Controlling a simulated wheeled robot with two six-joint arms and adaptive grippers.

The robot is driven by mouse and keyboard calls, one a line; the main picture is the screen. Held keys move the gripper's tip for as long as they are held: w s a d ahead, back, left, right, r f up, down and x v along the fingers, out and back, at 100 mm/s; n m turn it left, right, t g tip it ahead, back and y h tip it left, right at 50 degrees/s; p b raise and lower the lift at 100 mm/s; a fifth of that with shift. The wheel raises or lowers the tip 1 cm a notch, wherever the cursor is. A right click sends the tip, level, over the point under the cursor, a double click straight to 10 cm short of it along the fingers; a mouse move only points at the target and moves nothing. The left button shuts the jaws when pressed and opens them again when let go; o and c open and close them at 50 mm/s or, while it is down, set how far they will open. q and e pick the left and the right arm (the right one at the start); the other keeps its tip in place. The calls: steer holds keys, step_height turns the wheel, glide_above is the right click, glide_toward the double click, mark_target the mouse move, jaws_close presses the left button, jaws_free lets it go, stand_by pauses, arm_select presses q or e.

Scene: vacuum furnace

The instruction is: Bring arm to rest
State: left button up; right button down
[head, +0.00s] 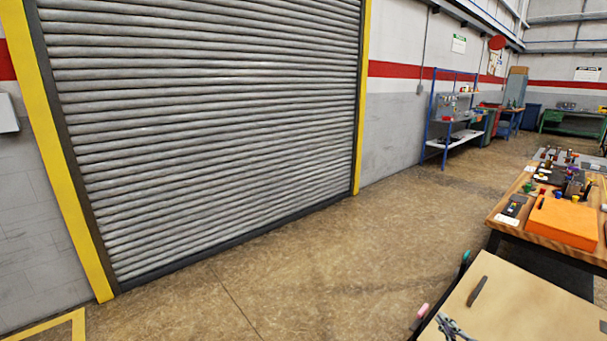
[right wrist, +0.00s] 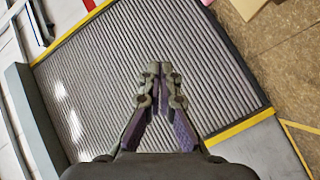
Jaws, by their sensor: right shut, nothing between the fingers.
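Behind the fingers in that view is the grey roller shutter (right wrist: 100,75). My left gripper is not in view.
The roller shutter (head: 210,120) in a yellow frame fills the left of the head view. A dark handle-like object (head: 478,291) lies on the tan tabletop. A wooden table with an orange block (head: 563,221) stands at right. The brown floor (head: 310,265) between is clear.

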steer(key=s+a+f+m+g, duration=0.3)
steer(key=s+f+m+g, duration=0.1)
steer(key=s, duration=0.3)
steer(key=s+a+f+m+g, duration=0.3)
steer(key=s+a+f+g, duration=0.1)
steer(key=s, duration=0.4)
steer(key=s+a+f+m+g, duration=0.3)
steer(key=s+m+g, duration=0.1)
steer(key=s, duration=0.3)
step_height(320, 180, down, 24)
steer(key=s+d+g+h, duration=0.1)
steer(key=s+d, duration=0.1)
steer(key=d, duration=0.1)
steer(key=s+d+f+g+p, duration=0.1)
steer(key=s+f, duration=1.7)
steer(key=s, duration=0.1)
steer(key=shift+s+f+g, duration=0.15)
steer(key=shift+s+g, duration=0.05)
steer(key=shift+g, duration=0.1)
